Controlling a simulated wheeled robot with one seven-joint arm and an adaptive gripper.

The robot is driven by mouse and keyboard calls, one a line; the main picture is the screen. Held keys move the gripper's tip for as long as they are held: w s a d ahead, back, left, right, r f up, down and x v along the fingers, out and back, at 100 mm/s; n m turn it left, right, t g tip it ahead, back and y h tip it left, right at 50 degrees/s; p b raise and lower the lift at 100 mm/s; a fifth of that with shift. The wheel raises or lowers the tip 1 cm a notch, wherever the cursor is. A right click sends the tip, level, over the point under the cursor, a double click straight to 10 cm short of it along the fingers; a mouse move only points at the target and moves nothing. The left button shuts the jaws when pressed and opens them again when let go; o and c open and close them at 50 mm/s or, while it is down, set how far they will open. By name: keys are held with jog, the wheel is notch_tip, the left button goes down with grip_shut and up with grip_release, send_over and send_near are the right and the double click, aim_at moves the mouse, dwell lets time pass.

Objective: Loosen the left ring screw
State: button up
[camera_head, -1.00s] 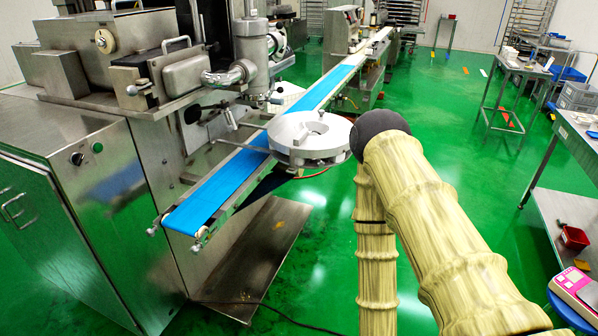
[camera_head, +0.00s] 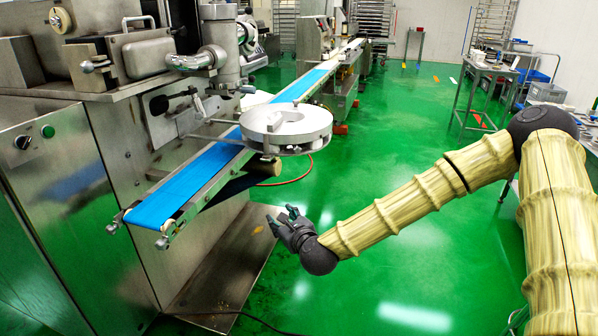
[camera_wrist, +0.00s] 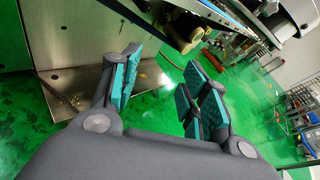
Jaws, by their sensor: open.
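The encrusting machine (camera_head: 75,200) stands at the left, with a blue conveyor belt (camera_head: 190,190) beside it. A round grey ring-shaped unit (camera_head: 286,140) sits over the belt. It shows in part at the top right of the wrist view (camera_wrist: 300,10). A small dark handle with rods (camera_head: 195,100) is on the machine's face behind the belt. I cannot tell which part is the left ring screw. My gripper (camera_head: 284,215) is open and empty, in front of the belt and lower in the picture than the ring-shaped unit. Its teal-padded fingers (camera_wrist: 162,78) are apart.
A metal plate (camera_head: 225,270) lies low beside the machine. A cylindrical roller or motor (camera_head: 265,167) hangs under the belt, with a red hose (camera_head: 300,172) nearby. Green floor (camera_head: 400,240) is open to the right. Metal tables (camera_head: 485,75) stand farther back.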

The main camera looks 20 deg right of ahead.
aim_at(298, 152)
jog(key=w+d+r+m+t+h+b, duration=0.25)
jog(key=w+d+r+m, duration=0.35)
jog(key=d+r+m, duration=0.45)
jog(key=shift+n+t+h, duration=0.35)
jog(key=shift+n, duration=0.5)
jog(key=w, duration=0.6)
jog(key=w+a+r, duration=0.1)
jog(key=w, duration=0.3)
grip_shut()
